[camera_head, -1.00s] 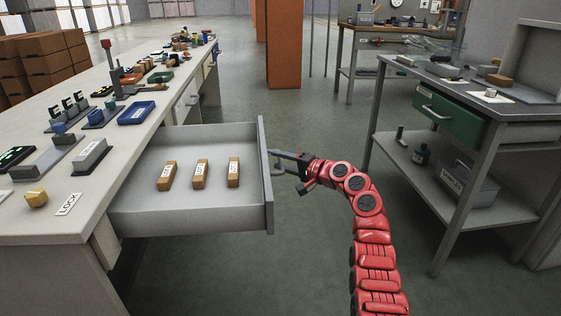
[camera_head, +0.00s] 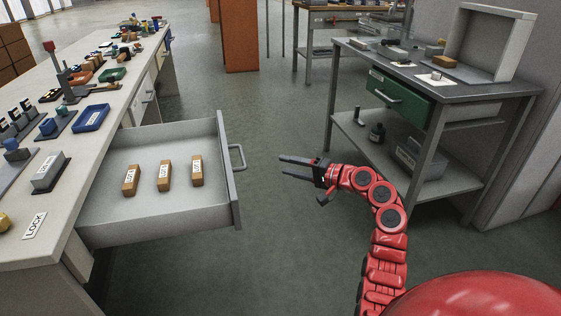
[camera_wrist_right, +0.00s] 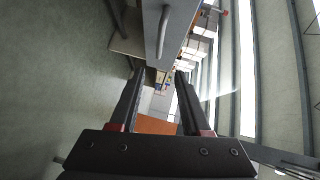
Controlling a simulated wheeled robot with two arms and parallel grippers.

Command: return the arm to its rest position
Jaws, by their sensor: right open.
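My right arm is red and segmented, and my right gripper (camera_head: 299,167) is open and empty in the head view. It is over the floor, to the right of the pulled-out drawer (camera_head: 150,215) and apart from its handle (camera_head: 237,158). The right wrist view shows the two dark fingers (camera_wrist_right: 156,100) spread with nothing between them, and the drawer handle (camera_wrist_right: 164,32) beyond them. My left gripper is not in view.
The open drawer holds three orange-brown labelled blocks (camera_head: 164,177). A grey side table (camera_head: 480,92) with a green drawer (camera_head: 399,99) stands at right. The floor between is clear.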

